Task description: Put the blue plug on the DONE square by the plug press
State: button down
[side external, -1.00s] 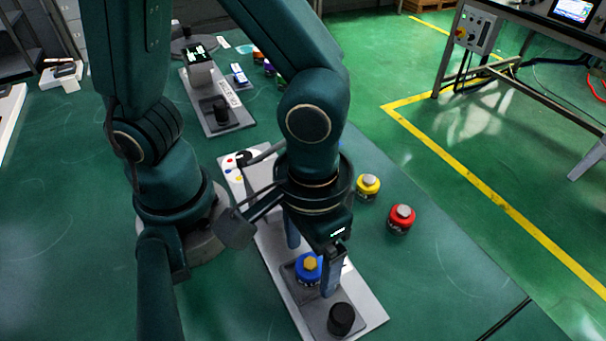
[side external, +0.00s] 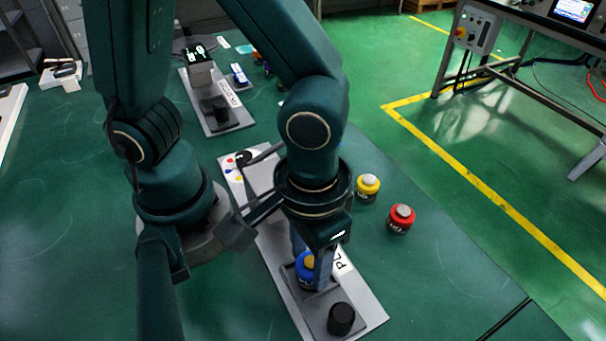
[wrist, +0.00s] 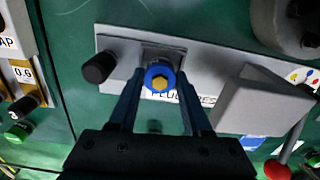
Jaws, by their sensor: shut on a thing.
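The blue plug (side external: 304,271), with a yellow hexagonal top, stands upright on a dark square pad (side external: 317,291) of the grey plug press base (side external: 368,313). It also shows in the wrist view (wrist: 151,70), over the dark pad. My gripper (side external: 312,264) is lowered around the plug, with its blue fingers shut on it from both sides, as the wrist view (wrist: 160,80) shows. The plug appears at pad level; I cannot tell whether it is lifted. The press's lettering is partly hidden by the fingers. No DONE marking is readable.
A black knob (side external: 341,319) stands on the base near the plug. A yellow plug (side external: 368,187) and a red plug (side external: 401,219) stand on the table right of the press. The press's grey block (wrist: 268,100) and red-balled lever (wrist: 277,169) show in the wrist view.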

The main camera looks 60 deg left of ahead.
aim_at(311, 261)
notch_tip(311, 261, up, 8)
jog(key=shift+r, duration=0.65)
jog(key=w+a+n, duration=0.5)
jog(key=w+a, duration=0.8)
jog(key=a, duration=0.1)
jog(key=s+a+n, duration=0.2)
jog(key=a+n, duration=0.2)
jog(key=a, duration=0.6)
jog(key=s+a+n, duration=0.3)
jog(key=a+n, duration=0.2)
jog(key=a, duration=0.5)
jog(key=w+d+f, duration=0.2)
jog(key=w, duration=0.1)
jog(key=w+d+f, duration=0.2)
jog(key=w, duration=0.1)
jog(key=w+d+f, duration=0.2)
jog(key=d+f, duration=0.1)
jog(key=shift+w, duration=0.4)
jog(key=shift+w+f, duration=0.15)
jog(key=shift+f, duration=1.95)
jog(key=shift+f, duration=0.1)
